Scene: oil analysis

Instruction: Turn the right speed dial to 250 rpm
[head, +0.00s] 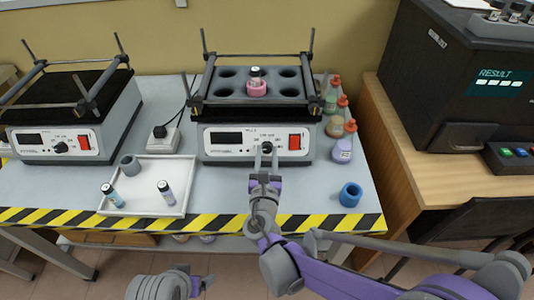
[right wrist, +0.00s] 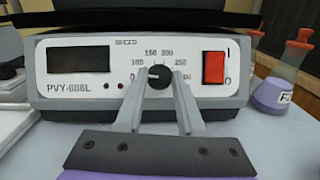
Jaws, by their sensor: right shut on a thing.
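The right speed dial (head: 267,148) is a round black knob on the white front panel of the right-hand machine (head: 228,142). In the right wrist view the dial (right wrist: 158,77) sits below printed marks that read 100, 150, 200 and 250. My right gripper (head: 265,154) reaches the panel from the front and is shut on the dial, one finger on each side. Part of my left arm (head: 158,286) shows at the bottom edge; its jaws are unclear.
A red switch (right wrist: 213,68) is right of the dial, and a dark display (right wrist: 78,59) is left. Bottles (head: 342,150) stand beside the machine. A white tray (head: 148,208) with vials lies left, and a blue ring (head: 350,194) right. A second machine (head: 62,142) stands far left.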

